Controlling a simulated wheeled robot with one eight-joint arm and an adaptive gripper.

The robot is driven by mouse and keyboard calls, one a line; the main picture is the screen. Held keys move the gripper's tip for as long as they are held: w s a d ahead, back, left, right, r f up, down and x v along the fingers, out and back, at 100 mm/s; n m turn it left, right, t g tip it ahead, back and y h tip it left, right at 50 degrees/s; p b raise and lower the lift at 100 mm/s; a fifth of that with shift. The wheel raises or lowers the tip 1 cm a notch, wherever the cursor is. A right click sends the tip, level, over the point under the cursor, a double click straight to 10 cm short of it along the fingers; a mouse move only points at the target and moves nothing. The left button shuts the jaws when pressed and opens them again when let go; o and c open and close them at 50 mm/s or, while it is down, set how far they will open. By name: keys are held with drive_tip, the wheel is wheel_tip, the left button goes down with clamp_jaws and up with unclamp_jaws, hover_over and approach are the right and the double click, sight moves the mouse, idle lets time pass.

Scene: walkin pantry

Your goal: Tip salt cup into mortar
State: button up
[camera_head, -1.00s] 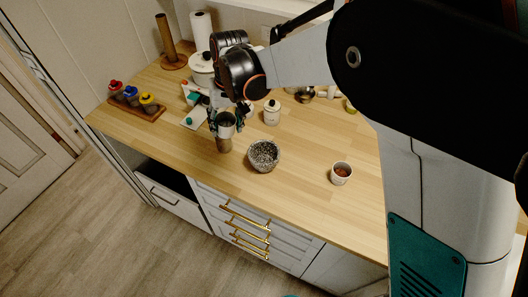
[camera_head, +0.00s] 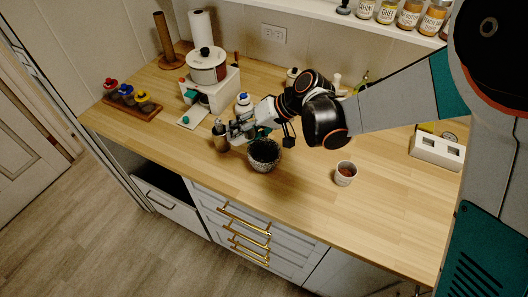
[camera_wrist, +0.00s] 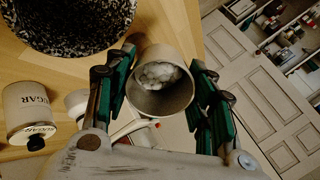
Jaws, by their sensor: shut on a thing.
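My gripper (camera_head: 234,132) lies nearly level just left of and behind the mortar (camera_head: 264,152), a dark speckled stone bowl on the counter. In the wrist view the gripper (camera_wrist: 160,92) is shut on the salt cup (camera_wrist: 143,101), with a finger on each side. The cup is a pale round cup, tilted, and its open mouth shows lumpy white salt (camera_wrist: 160,75) inside. The mortar's speckled side (camera_wrist: 75,22) fills the upper left of the wrist view, apart from the cup. In the head view my gripper mostly hides the cup.
A dark-topped brown bottle (camera_head: 220,138) stands close to the gripper's left. A sugar jar (camera_wrist: 28,108) is near in the wrist view. A cup with brown contents (camera_head: 345,173) stands right of the mortar. A white stove with a pot (camera_head: 208,67) is behind. The front counter is clear.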

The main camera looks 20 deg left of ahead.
sight(254, 136)
drive_tip(key=shift+d+r+y, duration=0.1)
drive_tip(key=shift+d+y, duration=0.05)
drive_tip(key=shift+y, duration=0.25)
drive_tip(key=shift+d+r+y+b, duration=0.2)
drive_tip(key=shift+r+y+b, duration=0.05)
drive_tip(key=shift+y+b, duration=0.9)
drive_tip(key=shift+g+y, duration=0.25)
drive_tip(key=shift+g, duration=0.05)
drive_tip(key=y+b, duration=0.1)
drive_tip(key=f+y+b, duration=0.1)
drive_tip(key=b, duration=0.1)
drive_tip(key=shift+w+d+f, duration=0.1)
drive_tip(key=shift+d+f, duration=0.05)
drive_tip(key=shift+d, duration=0.15)
drive_tip(key=d+y+b, duration=0.1)
drive_tip(key=b, duration=0.2)
drive_tip(key=shift+w+d+g+y, duration=0.1)
drive_tip(key=shift+d+g+y, duration=0.15)
drive_tip(key=shift+g+y, duration=0.05)
drive_tip(key=shift+y+b, duration=0.3)
drive_tip(key=shift+b, duration=0.35)
drive_tip(key=shift+r, duration=0.5)
drive_tip(key=shift+d+y+b, duration=0.1)
drive_tip(key=shift+y+b, duration=0.2)
drive_tip(key=shift+w+d+g+y+b, duration=0.1)
drive_tip(key=shift+d+g+y+b, duration=0.2)
drive_tip(key=shift+y+b, duration=1.3)
